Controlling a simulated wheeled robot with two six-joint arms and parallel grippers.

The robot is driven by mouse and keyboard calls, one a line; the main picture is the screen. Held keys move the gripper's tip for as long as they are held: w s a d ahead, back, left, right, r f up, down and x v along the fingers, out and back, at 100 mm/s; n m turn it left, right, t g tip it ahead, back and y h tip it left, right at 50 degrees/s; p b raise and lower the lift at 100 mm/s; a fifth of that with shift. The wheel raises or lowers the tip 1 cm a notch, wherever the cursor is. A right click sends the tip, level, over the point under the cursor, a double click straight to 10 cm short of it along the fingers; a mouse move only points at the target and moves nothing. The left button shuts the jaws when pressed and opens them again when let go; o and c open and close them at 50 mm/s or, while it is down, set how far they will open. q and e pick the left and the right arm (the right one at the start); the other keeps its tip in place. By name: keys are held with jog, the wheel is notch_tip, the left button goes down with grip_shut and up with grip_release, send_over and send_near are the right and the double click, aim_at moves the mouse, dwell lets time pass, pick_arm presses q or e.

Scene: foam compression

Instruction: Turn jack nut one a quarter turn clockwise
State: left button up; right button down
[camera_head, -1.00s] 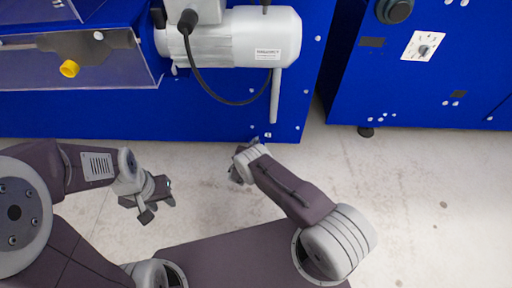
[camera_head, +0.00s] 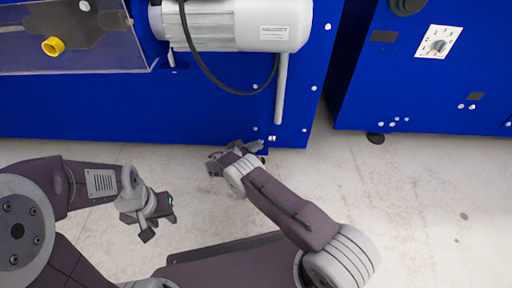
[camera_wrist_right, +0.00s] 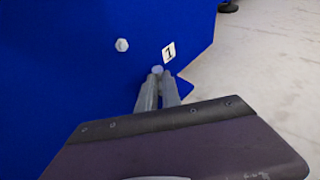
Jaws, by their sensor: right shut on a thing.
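Jack nut one (camera_wrist_right: 157,70) is a small pale hex head low on the blue machine side, just below and left of a white label marked 1 (camera_wrist_right: 168,52). My right gripper (camera_wrist_right: 158,80) is shut on the nut, with its two grey fingers converging there in the right wrist view. In the head view my right gripper (camera_head: 252,149) is at the blue machine's lower front edge, and the nut is not clear there. My left gripper (camera_head: 160,225) is open and empty over the floor at the left.
The blue machine (camera_head: 100,115) carries a grey motor (camera_head: 235,25) with a hanging black cable and a grey rod. A second blue cabinet (camera_head: 420,90) stands right, past a floor gap. Another bolt head (camera_wrist_right: 122,45) is left of the label. Concrete floor (camera_head: 430,200) is clear at right.

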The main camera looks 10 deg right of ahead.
jog(key=c, duration=1.5)
grip_release()
jog(key=shift+s+a+r+p, duration=0.1)
jog(key=shift+a+r+p, duration=0.1)
jog(key=shift+r+p, duration=0.1)
jog(key=p+v, duration=0.2)
jog(key=v, duration=0.2)
jog(key=p+v, duration=0.2)
jog(key=v, duration=0.2)
jog(key=shift+s+a+f+p, duration=0.15)
jog(key=shift+s+a+p, duration=0.05)
jog(key=shift+s+p, duration=0.1)
jog(key=shift+w, duration=0.1)
